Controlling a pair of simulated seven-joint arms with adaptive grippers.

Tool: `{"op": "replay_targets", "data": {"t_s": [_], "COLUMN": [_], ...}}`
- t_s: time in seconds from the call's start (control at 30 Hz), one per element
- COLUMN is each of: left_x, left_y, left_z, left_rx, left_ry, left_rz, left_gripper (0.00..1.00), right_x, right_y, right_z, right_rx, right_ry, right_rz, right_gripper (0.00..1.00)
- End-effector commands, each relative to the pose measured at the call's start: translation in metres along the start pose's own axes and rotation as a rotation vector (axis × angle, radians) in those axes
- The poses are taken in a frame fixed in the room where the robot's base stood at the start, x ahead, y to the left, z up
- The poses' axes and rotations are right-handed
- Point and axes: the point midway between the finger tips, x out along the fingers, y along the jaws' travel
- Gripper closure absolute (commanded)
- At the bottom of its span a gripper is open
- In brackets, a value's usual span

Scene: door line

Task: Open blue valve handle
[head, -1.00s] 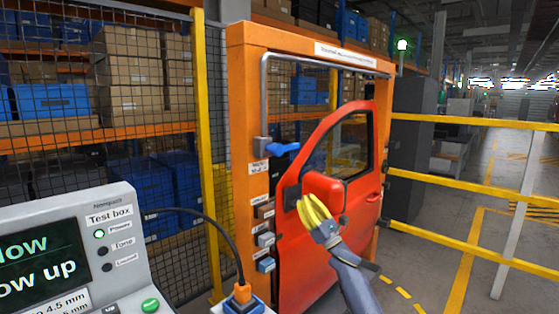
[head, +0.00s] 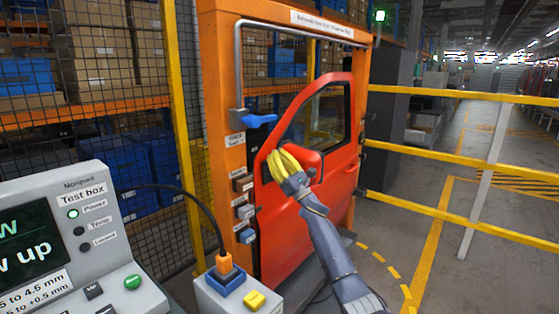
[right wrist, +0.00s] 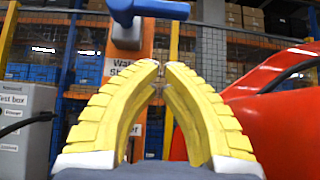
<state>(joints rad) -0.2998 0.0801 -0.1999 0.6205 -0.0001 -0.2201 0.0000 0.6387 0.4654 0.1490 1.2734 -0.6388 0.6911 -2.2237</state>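The blue valve handle (head: 260,121) sticks out to the right from a grey valve body on the left post of the orange frame (head: 215,75), at the lower end of a grey pipe (head: 238,60). It also shows at the top of the right wrist view (right wrist: 150,8), above and beyond my fingertips. My right gripper (head: 274,158) has yellow fingers and appears just below and right of the handle, in front of the red door. In the right wrist view its fingertips (right wrist: 161,68) come together with nothing between them. It is apart from the handle. My left gripper is not in view.
A red car door (head: 290,235) with its mirror hangs in the frame, close to my right gripper. A grey test box (head: 135,262) stands front left, with a cable to an orange plug (head: 224,264). Yellow rails (head: 450,155) run at the right.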

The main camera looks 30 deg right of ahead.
Motion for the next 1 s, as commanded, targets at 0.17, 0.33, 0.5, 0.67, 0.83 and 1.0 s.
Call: {"op": "replay_targets", "data": {"t_s": [0.17,0.33,0.5,0.67,0.83,1.0], "left_x": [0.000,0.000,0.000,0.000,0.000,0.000], "left_y": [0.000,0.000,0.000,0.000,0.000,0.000], "left_z": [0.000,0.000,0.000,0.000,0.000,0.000], "left_rx": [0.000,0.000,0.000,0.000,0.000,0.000], "left_ry": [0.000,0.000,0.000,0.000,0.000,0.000], "left_rz": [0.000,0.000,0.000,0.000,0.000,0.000], "left_gripper": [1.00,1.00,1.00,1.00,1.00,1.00], "right_x": [0.034,0.060,0.073,0.081,0.085,0.085], "right_y": [0.000,0.000,0.000,0.000,0.000,0.000], "right_z": [0.001,0.001,0.016,0.024,0.028,0.028], "right_rx": [0.000,-0.001,-0.002,-0.001,0.000,0.000], "right_ry": [-0.001,-0.001,0.000,0.000,0.000,0.001], "right_rz": [0.001,0.000,0.001,0.001,0.000,0.000], "right_gripper": [1.00,1.00,1.00,1.00,1.00,1.00]}}
